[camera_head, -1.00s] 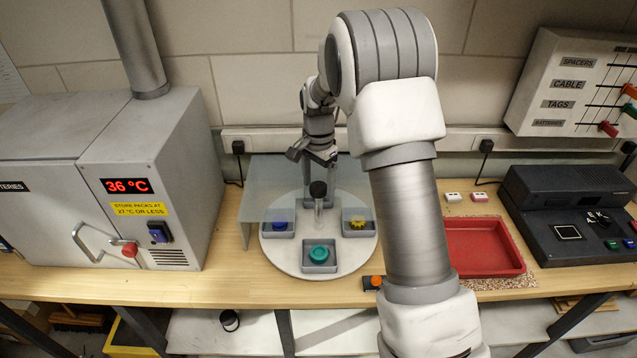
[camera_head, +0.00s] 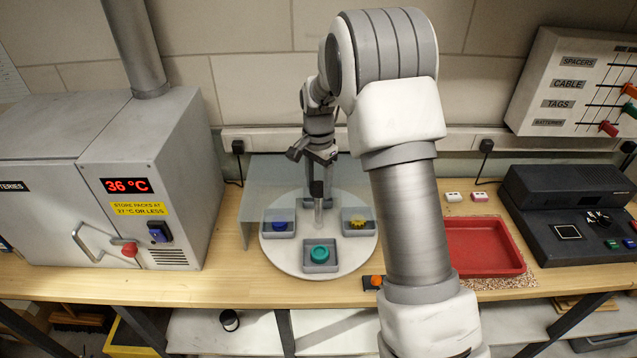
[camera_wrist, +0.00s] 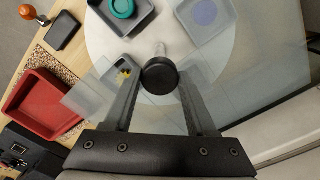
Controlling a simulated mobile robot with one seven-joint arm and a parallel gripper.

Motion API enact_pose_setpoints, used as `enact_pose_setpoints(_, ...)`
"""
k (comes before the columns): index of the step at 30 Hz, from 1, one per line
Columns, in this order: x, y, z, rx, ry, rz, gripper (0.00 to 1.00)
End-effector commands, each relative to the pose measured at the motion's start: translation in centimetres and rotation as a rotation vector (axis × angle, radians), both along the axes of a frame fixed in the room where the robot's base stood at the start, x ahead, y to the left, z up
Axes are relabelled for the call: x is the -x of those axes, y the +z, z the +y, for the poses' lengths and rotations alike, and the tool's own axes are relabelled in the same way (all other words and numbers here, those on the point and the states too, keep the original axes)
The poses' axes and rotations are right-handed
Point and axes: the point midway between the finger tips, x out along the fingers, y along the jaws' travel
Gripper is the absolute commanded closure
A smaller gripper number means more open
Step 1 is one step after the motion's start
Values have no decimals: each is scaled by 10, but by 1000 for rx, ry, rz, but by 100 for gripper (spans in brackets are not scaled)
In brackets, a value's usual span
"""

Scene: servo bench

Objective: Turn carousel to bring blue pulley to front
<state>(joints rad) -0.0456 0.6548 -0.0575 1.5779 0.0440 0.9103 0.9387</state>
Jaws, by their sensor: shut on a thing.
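The round pale carousel (camera_head: 284,258) stands on the bench with open grey trays on it. The blue pulley (camera_head: 281,225) is in the left tray and also shows in the wrist view (camera_wrist: 204,13). A green pulley (camera_head: 319,254) is in the front tray, and a yellow pulley (camera_head: 358,223) is in the right tray. My gripper (camera_head: 319,186) is over the carousel's centre post. It is shut on the black knob (camera_wrist: 159,77), which sits between the fingers in the wrist view.
A clear panel (camera_head: 256,190) stands over the carousel's left and back. A grey oven-like unit (camera_head: 150,170) is at left. A small box with an orange knob (camera_head: 373,282) is near the front edge. A red tray (camera_head: 483,248) and a black device (camera_head: 560,215) are at right.

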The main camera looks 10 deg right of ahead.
Motion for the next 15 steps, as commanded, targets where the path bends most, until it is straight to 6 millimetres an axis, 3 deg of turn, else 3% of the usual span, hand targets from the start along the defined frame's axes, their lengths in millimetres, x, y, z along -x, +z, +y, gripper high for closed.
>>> enact_pose_setpoints(15,0,0,0,-1,196,-1,100)
